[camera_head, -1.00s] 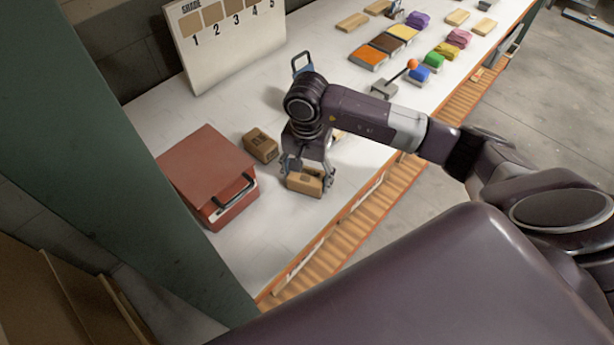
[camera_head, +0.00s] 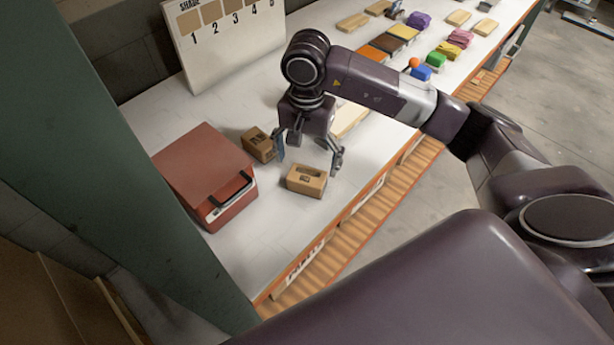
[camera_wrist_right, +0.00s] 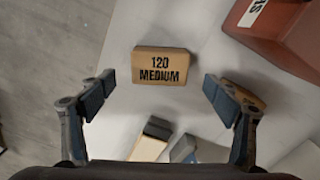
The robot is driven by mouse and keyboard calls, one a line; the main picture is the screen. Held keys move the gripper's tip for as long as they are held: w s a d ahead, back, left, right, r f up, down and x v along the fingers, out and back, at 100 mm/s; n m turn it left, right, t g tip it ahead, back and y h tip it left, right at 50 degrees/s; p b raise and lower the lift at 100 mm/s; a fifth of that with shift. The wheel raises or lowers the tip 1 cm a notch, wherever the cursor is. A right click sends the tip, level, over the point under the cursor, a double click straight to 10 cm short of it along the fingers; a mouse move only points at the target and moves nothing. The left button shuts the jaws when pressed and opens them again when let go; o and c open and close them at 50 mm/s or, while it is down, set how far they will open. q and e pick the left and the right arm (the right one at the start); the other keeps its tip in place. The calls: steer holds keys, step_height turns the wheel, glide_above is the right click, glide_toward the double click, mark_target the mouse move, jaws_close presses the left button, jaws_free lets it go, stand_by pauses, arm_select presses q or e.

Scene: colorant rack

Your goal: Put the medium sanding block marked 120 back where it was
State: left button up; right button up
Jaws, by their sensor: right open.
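The medium sanding block marked 120 (camera_head: 306,180) lies on the white bench top near its front edge. In the right wrist view the block (camera_wrist_right: 161,66) shows its "120 MEDIUM" label face up. My right gripper (camera_head: 308,160) is open and empty above and a little behind the block, apart from it. In the right wrist view its fingers (camera_wrist_right: 158,92) are spread wide, with the block beyond and between them. My left gripper is not in view.
A second tan block (camera_head: 259,146) stands just left of my right gripper, next to a red metal box (camera_head: 205,165). A shade board (camera_head: 225,45) stands at the back. Coloured blocks and pads (camera_head: 388,45) lie farther along the bench. Bench surface in front of the red box is clear.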

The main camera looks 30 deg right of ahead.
mark_target(307, 175)
steer(key=shift+r+b, duration=0.6)
steer(key=shift+r, duration=2.1)
steer(key=shift+s, duration=0.1)
